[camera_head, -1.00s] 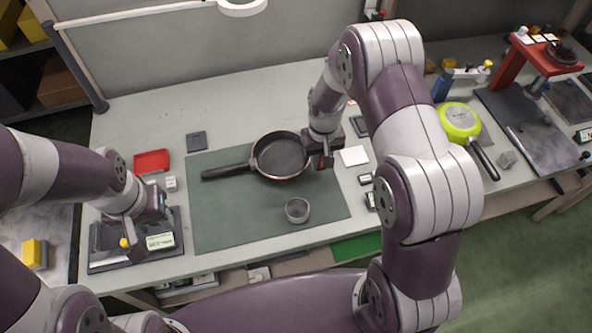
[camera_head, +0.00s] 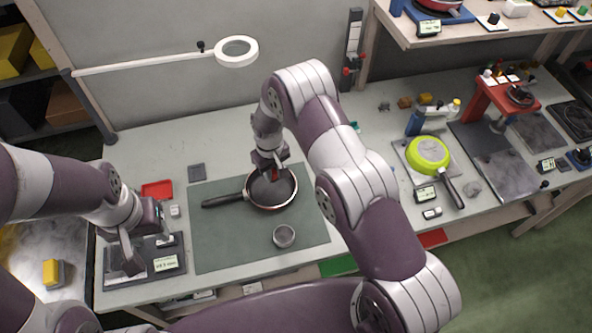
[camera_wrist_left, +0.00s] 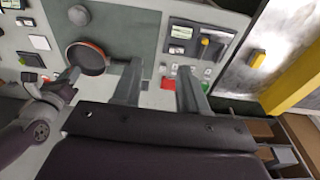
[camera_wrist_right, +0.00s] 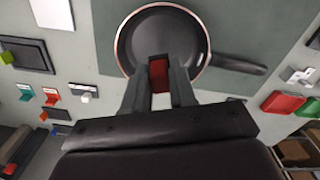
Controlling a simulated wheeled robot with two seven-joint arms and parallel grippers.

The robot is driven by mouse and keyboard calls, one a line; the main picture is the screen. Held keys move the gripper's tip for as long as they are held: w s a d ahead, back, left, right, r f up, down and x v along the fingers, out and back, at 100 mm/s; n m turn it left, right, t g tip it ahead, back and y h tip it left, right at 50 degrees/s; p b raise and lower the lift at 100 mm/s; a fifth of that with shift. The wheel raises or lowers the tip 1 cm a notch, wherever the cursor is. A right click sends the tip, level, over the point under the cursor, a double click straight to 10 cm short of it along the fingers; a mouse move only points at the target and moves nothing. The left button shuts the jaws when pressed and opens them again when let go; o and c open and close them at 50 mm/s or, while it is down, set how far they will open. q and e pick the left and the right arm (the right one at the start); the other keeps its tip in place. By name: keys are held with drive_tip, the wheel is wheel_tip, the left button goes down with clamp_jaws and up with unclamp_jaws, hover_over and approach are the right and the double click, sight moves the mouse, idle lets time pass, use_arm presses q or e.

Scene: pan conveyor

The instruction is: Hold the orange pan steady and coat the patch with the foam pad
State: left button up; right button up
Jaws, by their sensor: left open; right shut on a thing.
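The orange pan (camera_head: 284,198) is dark inside with an orange-red rim. It lies on the green mat (camera_head: 225,245), its black handle pointing left. My right gripper (camera_head: 270,172) is shut on a small red block (camera_wrist_right: 158,74), perhaps the foam pad, over the pan's interior. I cannot tell whether the block touches the pan. No separate patch can be made out; the gripper hides part of the pan floor. My left gripper (camera_wrist_left: 160,88) is open and empty, left of the mat, above a dark tray (camera_head: 115,262). It is well apart from the pan handle.
A small metal cup (camera_head: 284,236) stands on the mat in front of the pan. A red tray (camera_head: 157,189) and a dark square (camera_head: 197,172) lie near the mat's left edge. A lime-green pan (camera_head: 428,153) and a red stand (camera_head: 490,97) are at the right.

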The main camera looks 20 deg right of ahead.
use_arm(q)
drive_tip(key=shift+s+d+r+b, duration=0.3)
drive_tip(key=shift+d+b, duration=0.05)
drive_tip(key=shift+d, duration=0.05)
drive_tip(key=o, duration=0.3)
drive_tip(key=shift+a+f, duration=0.1)
drive_tip(key=shift+a, duration=0.1)
use_arm(e)
drive_tip(key=shift+w+a+r+n, duration=0.3)
drive_tip(key=shift+w+r+n, duration=0.4)
drive_tip(key=shift+r+n, duration=0.15)
use_arm(q)
drive_tip(key=n+g+h, duration=0.1)
drive_tip(key=n+h, duration=0.4)
drive_tip(key=n, duration=1.3)
approach(228, 197)
drive_tip(key=shift+y, duration=0.3)
drive_tip(key=x, duration=0.9)
drive_tip(key=shift+d, duration=0.4)
use_arm(e)
drive_tip(key=shift+w, duration=0.2)
